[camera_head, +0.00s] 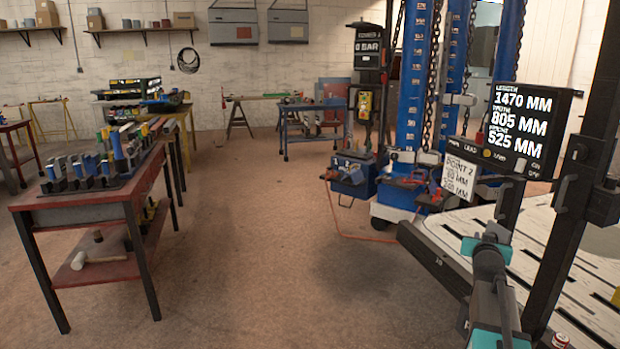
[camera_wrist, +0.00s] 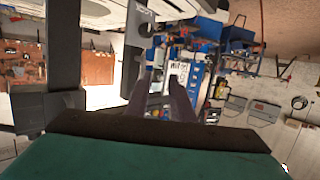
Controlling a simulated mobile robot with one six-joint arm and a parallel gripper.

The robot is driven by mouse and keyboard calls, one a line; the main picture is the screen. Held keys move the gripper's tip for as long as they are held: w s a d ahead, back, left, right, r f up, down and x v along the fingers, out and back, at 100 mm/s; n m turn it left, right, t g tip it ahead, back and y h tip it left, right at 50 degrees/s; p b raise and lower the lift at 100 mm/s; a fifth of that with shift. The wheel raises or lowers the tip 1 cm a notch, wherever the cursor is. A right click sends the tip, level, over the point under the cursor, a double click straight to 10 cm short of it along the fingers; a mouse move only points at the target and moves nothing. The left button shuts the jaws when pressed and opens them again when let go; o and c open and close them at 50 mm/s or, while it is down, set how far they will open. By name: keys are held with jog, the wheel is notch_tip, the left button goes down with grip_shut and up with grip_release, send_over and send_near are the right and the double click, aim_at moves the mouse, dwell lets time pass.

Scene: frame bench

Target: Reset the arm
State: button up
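My gripper (camera_wrist: 159,84) shows in the wrist view, its two dark fingers spread apart with a gap between them. I see nothing held in the gap; a white lettered card and blue and grey equipment show beyond it, upside down. In the head view my arm, grey and teal, rises at the lower right beside the slotted table (camera_head: 440,243). The fingertips cannot be made out there.
A black post with a display (camera_head: 527,130) stands close by my arm at the right. A blue column (camera_head: 414,75) with chains stands behind. A red bench (camera_head: 80,205) with tools is at the left. The middle floor is clear.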

jog(key=s+a+f+n+g+y+p, duration=0.1)
jog(key=s+a+f+g+y+p, duration=0.15)
jog(key=a+f, duration=0.95)
jog(key=s+a+f+n+g+y+p, duration=0.1)
jog(key=s+a+f+g+y+p, duration=0.15)
jog(key=a+f, duration=0.9)
jog(key=s+a+f+n+g+p, duration=0.1)
jog(key=s+a+f, duration=0.15)
jog(key=f, duration=0.45)
jog(key=s+a+f+g+p, duration=0.1)
jog(key=s+a+f, duration=0.1)
jog(key=s+f, duration=0.3)
jog(key=s+a+f+n+g+y+p, duration=0.1)
jog(key=s+a+f+g, duration=0.2)
jog(key=s, duration=0.4)
jog(key=s+a+f+p, duration=0.1)
jog(key=s+a+f, duration=0.2)
jog(key=s+f, duration=0.25)
jog(key=s+a+f+n+g+y+p, duration=0.1)
jog(key=s+a+f+g, duration=0.2)
jog(key=s, duration=0.4)
jog(key=s+a+g, duration=0.1)
jog(key=s+g, duration=0.1)
jog(key=s, duration=0.7)
jog(key=s+a+n+g, duration=0.1)
jog(key=s+g, duration=0.2)
jog(key=s, duration=0.7)
jog(key=shift+a+f+y+p, duration=0.35)
jog(key=shift+y, duration=0.05)
